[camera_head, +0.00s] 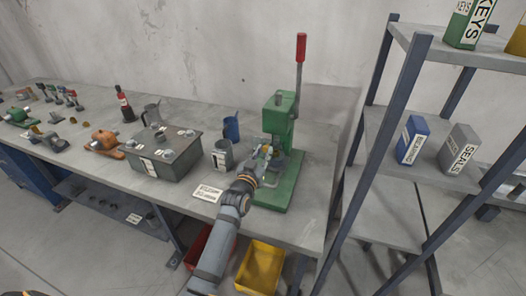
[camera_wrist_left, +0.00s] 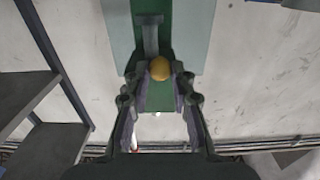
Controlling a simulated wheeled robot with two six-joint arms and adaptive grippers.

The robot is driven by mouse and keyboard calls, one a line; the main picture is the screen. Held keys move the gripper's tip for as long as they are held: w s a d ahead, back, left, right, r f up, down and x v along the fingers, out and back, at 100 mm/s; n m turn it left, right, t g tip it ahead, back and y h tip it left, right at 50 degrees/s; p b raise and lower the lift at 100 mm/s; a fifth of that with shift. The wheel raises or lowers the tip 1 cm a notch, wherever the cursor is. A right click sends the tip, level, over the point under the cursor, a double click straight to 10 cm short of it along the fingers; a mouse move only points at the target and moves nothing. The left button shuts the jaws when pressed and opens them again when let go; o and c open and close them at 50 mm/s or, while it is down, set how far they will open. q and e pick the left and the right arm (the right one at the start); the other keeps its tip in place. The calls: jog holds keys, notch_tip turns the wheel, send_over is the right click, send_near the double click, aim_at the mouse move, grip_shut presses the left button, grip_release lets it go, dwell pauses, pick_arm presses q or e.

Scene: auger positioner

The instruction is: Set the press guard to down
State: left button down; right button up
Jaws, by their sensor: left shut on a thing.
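The green press (camera_head: 280,118) stands at the right end of the workbench, with a tall lever ending in a red grip (camera_head: 301,47) raised above it. My left gripper (camera_head: 262,157) is at the front of the press, above its green base. In the left wrist view, a yellow knob (camera_wrist_left: 160,69) sits between the fingertips of my left gripper (camera_wrist_left: 159,82), in front of a pale see-through panel, seemingly the press guard (camera_wrist_left: 195,35). The gripper is shut on the guard, seemingly at this knob. The gripper hides part of the guard in the head view. My right gripper is out of view.
A grey metal box (camera_head: 165,155), a grey can (camera_head: 222,154) and a blue jug (camera_head: 231,128) stand left of the press. A label card (camera_head: 207,193) lies near the bench's front edge. A shelf rack (camera_head: 375,135) stands close on the right. A yellow bin (camera_head: 261,268) is below.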

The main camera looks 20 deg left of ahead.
pick_arm(q)
jog(key=shift+f, duration=0.25)
jog(key=c, duration=1.2)
grip_release()
jog(key=shift+w, duration=0.1)
jog(key=shift+o, duration=0.2)
jog(key=s, duration=1.2)
jog(key=shift+a, duration=0.2)
